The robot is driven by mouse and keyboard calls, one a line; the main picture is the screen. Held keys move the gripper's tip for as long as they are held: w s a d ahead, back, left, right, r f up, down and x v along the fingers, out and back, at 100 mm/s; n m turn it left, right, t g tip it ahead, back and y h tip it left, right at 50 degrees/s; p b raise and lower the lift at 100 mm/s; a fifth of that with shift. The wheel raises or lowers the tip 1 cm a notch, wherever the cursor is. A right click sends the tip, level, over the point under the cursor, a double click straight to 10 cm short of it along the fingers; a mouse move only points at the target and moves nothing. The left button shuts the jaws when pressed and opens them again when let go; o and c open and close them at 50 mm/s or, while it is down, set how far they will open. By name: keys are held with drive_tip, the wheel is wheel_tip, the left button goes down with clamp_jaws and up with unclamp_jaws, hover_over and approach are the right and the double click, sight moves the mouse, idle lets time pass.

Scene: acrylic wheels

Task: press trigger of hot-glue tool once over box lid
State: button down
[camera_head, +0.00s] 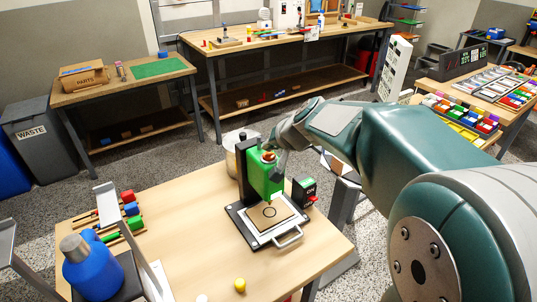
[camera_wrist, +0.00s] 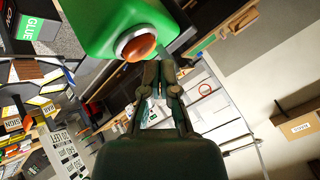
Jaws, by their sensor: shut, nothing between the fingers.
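The green hot-glue tool (camera_head: 262,180) stands upright on a black stand on the wooden table. Its orange round trigger button (camera_head: 269,156) is at the top and shows large in the wrist view (camera_wrist: 137,44), in a pale collar. The tan box lid (camera_head: 284,208), with a dark ring on it, lies on the black-edged base below the tool. My gripper (camera_wrist: 158,70) is shut and empty, its fingertips close beside the button. I cannot tell whether they touch it. In the head view the fingertips are hard to make out near the tool's top.
A dark box (camera_head: 304,190) with a green label stands right of the tool. A metal handle (camera_head: 289,237) sticks out at the base's front. A white bucket (camera_head: 235,150) is behind. The table's middle is mostly clear.

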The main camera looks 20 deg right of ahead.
sight(269, 156)
drive_tip(key=shift+f, duration=0.25)
drive_tip(key=shift+f, duration=0.65)
idle(0.8)
drive_tip(key=shift+r, duration=1.05)
drive_tip(key=shift+r, duration=2.55)
drive_tip(key=shift+s, duration=0.1)
